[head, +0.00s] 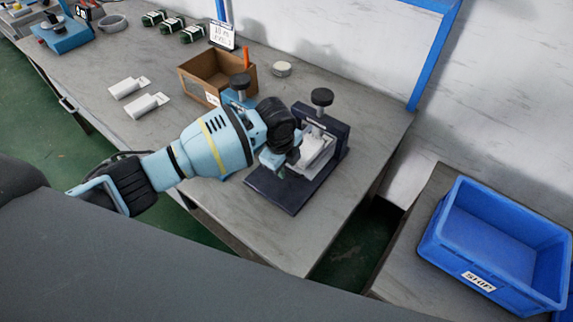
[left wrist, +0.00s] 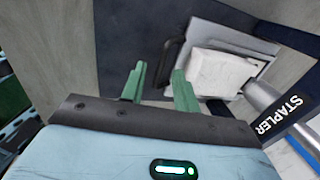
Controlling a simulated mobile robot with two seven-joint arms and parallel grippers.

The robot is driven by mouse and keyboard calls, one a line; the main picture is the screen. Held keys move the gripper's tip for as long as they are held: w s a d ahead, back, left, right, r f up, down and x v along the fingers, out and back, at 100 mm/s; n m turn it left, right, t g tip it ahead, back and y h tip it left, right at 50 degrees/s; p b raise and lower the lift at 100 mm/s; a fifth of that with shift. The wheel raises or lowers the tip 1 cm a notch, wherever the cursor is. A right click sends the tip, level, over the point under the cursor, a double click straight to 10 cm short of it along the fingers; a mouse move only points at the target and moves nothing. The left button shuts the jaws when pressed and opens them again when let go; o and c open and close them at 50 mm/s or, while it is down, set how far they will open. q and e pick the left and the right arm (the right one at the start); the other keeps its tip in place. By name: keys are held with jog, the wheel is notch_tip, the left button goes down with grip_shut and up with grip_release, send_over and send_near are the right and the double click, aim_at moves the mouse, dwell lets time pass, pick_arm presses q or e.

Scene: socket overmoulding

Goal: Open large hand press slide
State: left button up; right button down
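The large hand press (head: 286,190) is dark blue with a black knob (head: 321,97) on top and stands near the table's right end. Its slide, a metal plate carrying a white block (head: 315,150), also shows in the left wrist view (left wrist: 222,72), with a black handle (left wrist: 171,64) on its near edge. My left gripper (head: 277,168) is over the press base, in front of the slide. In the left wrist view its green fingers (left wrist: 158,72) are apart, with the handle just beyond the right fingertip. I cannot tell whether they touch. My right gripper is not in view.
A smaller blue press (head: 240,84) and a brown box (head: 205,75) stand behind my left arm. White tubes (head: 137,95) lie to the left. A blue bin (head: 490,240) stands on a separate surface at the right, across a gap. The table's front edge is clear.

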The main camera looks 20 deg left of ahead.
pick_arm(q)
jog(key=shift+w+f, duration=0.1)
jog(key=shift+f, duration=0.25)
jog(key=shift+c, duration=0.4)
grip_shut()
